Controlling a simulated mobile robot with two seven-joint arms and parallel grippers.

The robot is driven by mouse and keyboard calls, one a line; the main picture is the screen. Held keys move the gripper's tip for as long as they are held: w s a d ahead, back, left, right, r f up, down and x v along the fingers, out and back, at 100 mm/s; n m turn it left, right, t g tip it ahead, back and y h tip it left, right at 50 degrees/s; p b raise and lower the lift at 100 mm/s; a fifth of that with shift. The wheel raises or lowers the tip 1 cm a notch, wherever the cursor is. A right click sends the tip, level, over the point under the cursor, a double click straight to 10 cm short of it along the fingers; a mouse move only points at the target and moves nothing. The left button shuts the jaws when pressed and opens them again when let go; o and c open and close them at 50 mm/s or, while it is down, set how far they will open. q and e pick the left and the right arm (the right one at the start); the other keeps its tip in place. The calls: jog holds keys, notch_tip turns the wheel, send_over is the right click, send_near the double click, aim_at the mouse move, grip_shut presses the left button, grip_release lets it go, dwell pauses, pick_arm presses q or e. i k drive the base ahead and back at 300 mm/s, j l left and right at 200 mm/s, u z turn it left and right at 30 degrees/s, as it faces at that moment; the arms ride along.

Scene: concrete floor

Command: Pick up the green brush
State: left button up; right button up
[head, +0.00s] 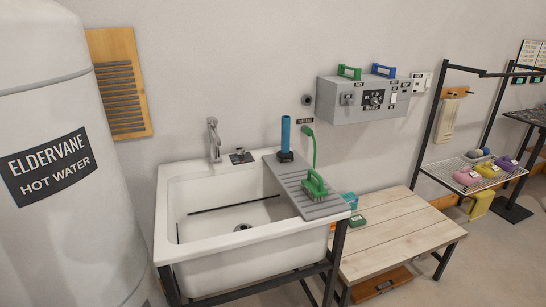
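A green brush (316,183) with an arched handle rests on the grey ribbed drainboard (322,209) at the right side of the white sink (195,236). Its bristles face down on the board. A green handle-shaped item (350,72) sits on top of the grey wall box, and a small flat green item (357,221) lies on the wooden bench. Neither of my grippers is in view.
A blue cylinder (285,135) stands behind the brush, near a green hose (314,150). A white water tank (60,240) fills the left side. The grey wall box (345,102) hangs above the wooden bench (395,238). A wire shelf (455,165) holds several coloured items.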

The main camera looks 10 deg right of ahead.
aim_at(315, 190)
jog(key=i+l, duration=0.25)
jog(key=l, duration=0.15)
jog(key=i+l+u, duration=0.15)
jog(key=i+l, duration=0.3)
jog(key=l, duration=0.3)
jog(key=u, duration=0.05)
